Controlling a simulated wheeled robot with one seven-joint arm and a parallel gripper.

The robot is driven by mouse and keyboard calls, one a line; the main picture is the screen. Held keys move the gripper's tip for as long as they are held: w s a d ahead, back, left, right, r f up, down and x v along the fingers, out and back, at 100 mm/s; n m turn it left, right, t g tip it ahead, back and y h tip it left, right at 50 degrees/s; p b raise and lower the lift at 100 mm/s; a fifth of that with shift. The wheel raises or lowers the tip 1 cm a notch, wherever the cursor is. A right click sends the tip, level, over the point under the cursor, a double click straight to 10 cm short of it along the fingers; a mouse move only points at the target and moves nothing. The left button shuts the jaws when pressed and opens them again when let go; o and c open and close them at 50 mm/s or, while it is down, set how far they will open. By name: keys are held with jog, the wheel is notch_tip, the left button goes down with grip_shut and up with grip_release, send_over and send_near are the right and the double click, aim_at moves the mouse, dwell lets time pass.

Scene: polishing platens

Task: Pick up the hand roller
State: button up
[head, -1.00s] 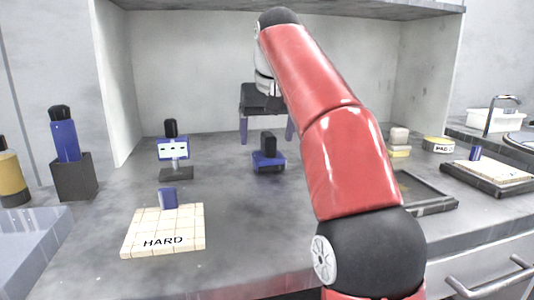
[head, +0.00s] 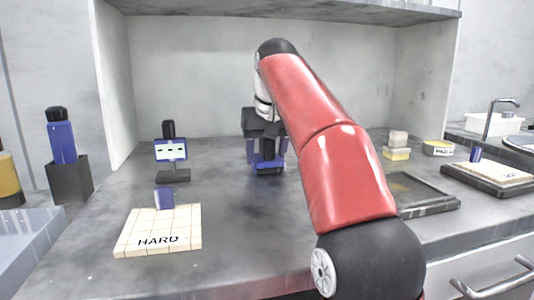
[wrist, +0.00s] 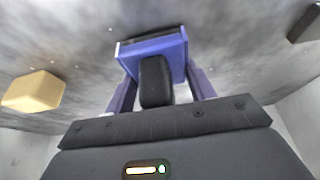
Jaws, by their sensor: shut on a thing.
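The hand roller (head: 268,167), a blue body with an upright black handle, is on the grey worktop near the middle of the head view. It also shows in the wrist view, with its blue body (wrist: 153,45) at the top and its black handle (wrist: 156,82) pointing toward the camera. My gripper (head: 267,151) is above it, with its two purple fingers down on either side. The gripper is shut on the roller. The roller appears to rest on the worktop, though its underside is hidden.
A blue-framed tool on a dark stand (head: 171,151) and a tiled HARD board (head: 150,240) with a small blue block lie left. A dark tray (head: 425,192), yellow-and-cream blocks (head: 397,148) and a PAD tin (head: 437,148) are right. A shelf hangs above.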

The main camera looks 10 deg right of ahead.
jog(key=shift+c, duration=1)
jog(key=shift+r, duration=0.15)
